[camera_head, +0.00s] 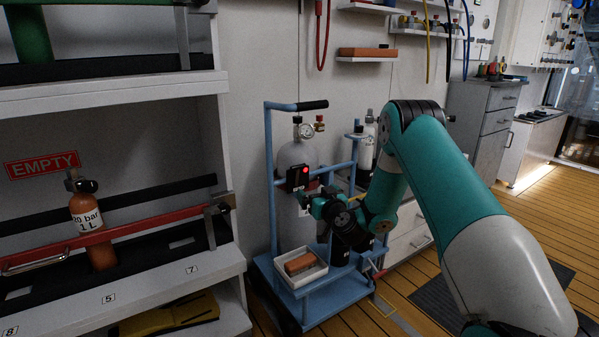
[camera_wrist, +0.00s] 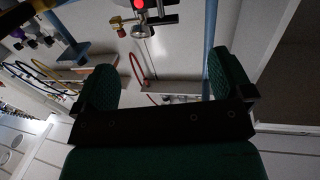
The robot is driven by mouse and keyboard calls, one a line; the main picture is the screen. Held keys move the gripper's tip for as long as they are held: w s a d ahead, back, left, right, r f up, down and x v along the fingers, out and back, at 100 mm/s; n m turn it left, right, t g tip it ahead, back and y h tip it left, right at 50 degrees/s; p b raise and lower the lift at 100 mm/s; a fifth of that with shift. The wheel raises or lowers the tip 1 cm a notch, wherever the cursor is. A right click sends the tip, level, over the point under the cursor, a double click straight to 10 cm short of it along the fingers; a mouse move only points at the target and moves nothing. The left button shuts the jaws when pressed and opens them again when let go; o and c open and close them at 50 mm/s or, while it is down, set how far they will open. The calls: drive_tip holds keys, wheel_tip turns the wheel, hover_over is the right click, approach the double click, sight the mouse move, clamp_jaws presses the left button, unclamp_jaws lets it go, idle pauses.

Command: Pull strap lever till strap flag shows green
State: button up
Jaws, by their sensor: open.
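A black box with a lit red indicator (camera_head: 298,177), which looks like the strap flag, sits on the blue trolley frame in front of a pale gas cylinder (camera_head: 292,230). The red indicator also shows at the top edge of the wrist view (camera_wrist: 138,4). My gripper (camera_head: 310,203) is just below and right of the box in the head view. In the wrist view my gripper (camera_wrist: 165,82) has its two green pads wide apart with nothing between them. I cannot make out the strap lever clearly; my gripper and arm cover part of that area.
The blue trolley (camera_head: 330,302) carries a white tray (camera_head: 303,280) with an orange-brown block. A rack at left holds an orange cylinder (camera_head: 86,215) behind a red bar. A grey cabinet (camera_head: 475,115) stands behind my arm. Wooden floor is open at right.

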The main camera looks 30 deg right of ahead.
sight(298, 173)
drive_tip(key=w, duration=0.4)
drive_tip(key=w+d, duration=0.1)
drive_tip(key=w, duration=0.3)
drive_tip(key=w+d, duration=0.1)
drive_tip(key=w, duration=0.3)
drive_tip(key=shift+w+f+p, duration=0.1)
drive_tip(key=shift+w+p, duration=0.25)
drive_tip(key=shift+p, duration=0.05)
drive_tip(key=shift+w+d, duration=0.15)
drive_tip(key=shift+w, duration=0.7)
drive_tip(key=c, duration=1.3)
drive_tip(key=shift+o, duration=0.2)
drive_tip(key=shift+b, duration=0.3)
